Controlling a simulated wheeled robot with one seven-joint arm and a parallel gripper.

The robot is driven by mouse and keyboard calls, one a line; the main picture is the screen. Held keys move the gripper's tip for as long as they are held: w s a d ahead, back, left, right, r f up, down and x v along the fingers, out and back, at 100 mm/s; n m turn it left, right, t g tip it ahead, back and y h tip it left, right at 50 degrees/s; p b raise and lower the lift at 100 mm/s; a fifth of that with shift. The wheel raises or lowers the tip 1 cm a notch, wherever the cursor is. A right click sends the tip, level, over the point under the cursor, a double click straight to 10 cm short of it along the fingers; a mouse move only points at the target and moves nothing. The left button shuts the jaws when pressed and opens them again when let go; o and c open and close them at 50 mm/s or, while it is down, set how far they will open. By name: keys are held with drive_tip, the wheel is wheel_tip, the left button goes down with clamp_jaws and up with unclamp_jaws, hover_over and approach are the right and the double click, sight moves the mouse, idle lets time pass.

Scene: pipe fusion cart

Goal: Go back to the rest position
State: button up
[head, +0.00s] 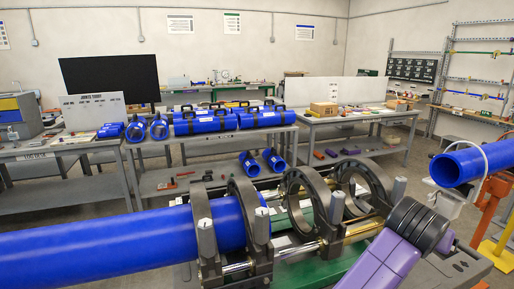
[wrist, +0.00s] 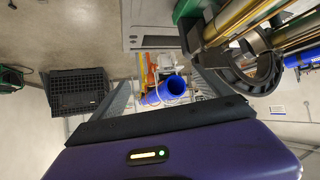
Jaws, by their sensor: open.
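My arm (head: 385,262), purple with a dark grey joint, reaches in from the bottom right of the head view, in front of the fusion machine. My gripper (wrist: 160,70) is open in the wrist view, its two grey fingers spread apart. Nothing is between the fingers at close range; a blue pipe end (wrist: 163,92) shows beyond them, farther off. The fingers cannot be made out in the head view. The fusion machine's black clamp rings (head: 243,212) hold a long blue pipe (head: 110,243) on the left. The right-hand rings (head: 365,180) are empty.
Another blue pipe (head: 460,167) rests on an orange stand (head: 490,205) at the right. Workbenches with blue pipe pieces (head: 235,120) stand behind the machine. The wrist view shows a ring and rods (wrist: 250,70) close at right, a black crate (wrist: 80,90) and bare floor at left.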

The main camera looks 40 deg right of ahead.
drive_tip(key=w+r+n+t+h, duration=0.3)
drive_tip(key=w+r+h, duration=0.1)
drive_tip(key=r, duration=0.4)
drive_tip(key=w+r+n+t+h, duration=0.25)
drive_tip(key=w+r+h, duration=0.2)
drive_tip(key=r, duration=0.35)
drive_tip(key=w+a+n+t+y, duration=0.3)
drive_tip(key=w+a+n+t, duration=0.2)
drive_tip(key=a+t, duration=0.25)
drive_tip(key=w+a+n+t+y, duration=0.3)
drive_tip(key=w+a+n+t, duration=0.25)
drive_tip(key=a, duration=0.25)
drive_tip(key=s+a+f+n+t+y, duration=0.1)
drive_tip(key=s+a+f+n+y, duration=0.15)
drive_tip(key=a+f+y, duration=0.55)
drive_tip(key=s+a+f+n+t+y, duration=0.2)
drive_tip(key=a+f+n+y, duration=0.1)
drive_tip(key=a+f, duration=0.55)
drive_tip(key=s+a+f+m+g+y, duration=0.1)
drive_tip(key=s+a+f+g, duration=0.2)
drive_tip(key=s, duration=0.6)
drive_tip(key=s+a+f+m+g+y, duration=0.1)
drive_tip(key=s+a+f+m+g, duration=0.1)
drive_tip(key=s+a+f, duration=0.6)
drive_tip(key=shift+s+a+g, duration=0.55)
drive_tip(key=shift+s+a, duration=0.05)
drive_tip(key=shift+a, duration=0.1)
